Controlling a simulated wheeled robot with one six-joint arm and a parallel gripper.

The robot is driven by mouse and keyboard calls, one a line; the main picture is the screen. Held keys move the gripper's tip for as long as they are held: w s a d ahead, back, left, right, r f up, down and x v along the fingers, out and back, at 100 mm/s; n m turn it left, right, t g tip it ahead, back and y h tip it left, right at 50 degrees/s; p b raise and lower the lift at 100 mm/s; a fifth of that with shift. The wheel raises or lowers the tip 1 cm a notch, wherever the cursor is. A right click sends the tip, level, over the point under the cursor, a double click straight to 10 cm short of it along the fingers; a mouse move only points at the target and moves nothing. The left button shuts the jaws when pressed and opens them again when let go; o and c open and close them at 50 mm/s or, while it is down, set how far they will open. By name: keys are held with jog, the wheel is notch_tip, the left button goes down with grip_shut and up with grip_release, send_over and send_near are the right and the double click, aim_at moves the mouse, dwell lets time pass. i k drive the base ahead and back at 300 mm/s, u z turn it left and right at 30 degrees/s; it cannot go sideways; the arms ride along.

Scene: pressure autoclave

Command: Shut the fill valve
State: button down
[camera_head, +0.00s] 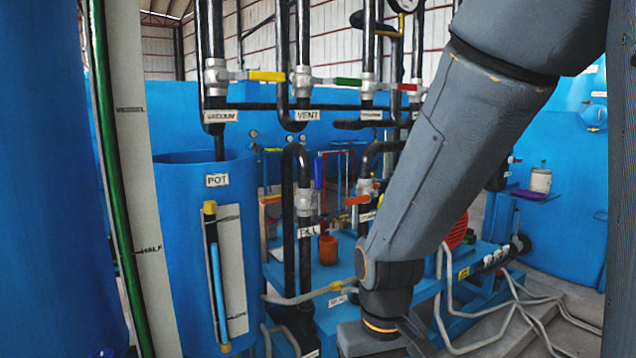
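The fill valve (305,201) is a grey metal valve body on a black vertical pipe right of the blue pot. A partly readable label (308,231) that seems to say FILL is just below it. A blue lever (319,171) stands upright beside this pipe, roughly in line with it, and appears to be the valve's handle. My gripper (412,337) is at the bottom edge, below and right of the valve and apart from it in the picture. Its fingers are mostly cut off or hidden, so its opening does not show.
Valves with yellow (267,76), green (348,82) and red levers sit above. An orange-levered valve (357,200) is close on the right. The blue pot (172,260) with its sight tube stands left. An orange cup (328,249) stands behind the pipes. Hoses lie on the right floor.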

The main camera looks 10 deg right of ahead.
aim_at(318, 161)
jog(key=k, duration=0.6)
jog(key=z, duration=0.45)
jog(key=i, duration=1)
jog(key=u, duration=0.5)
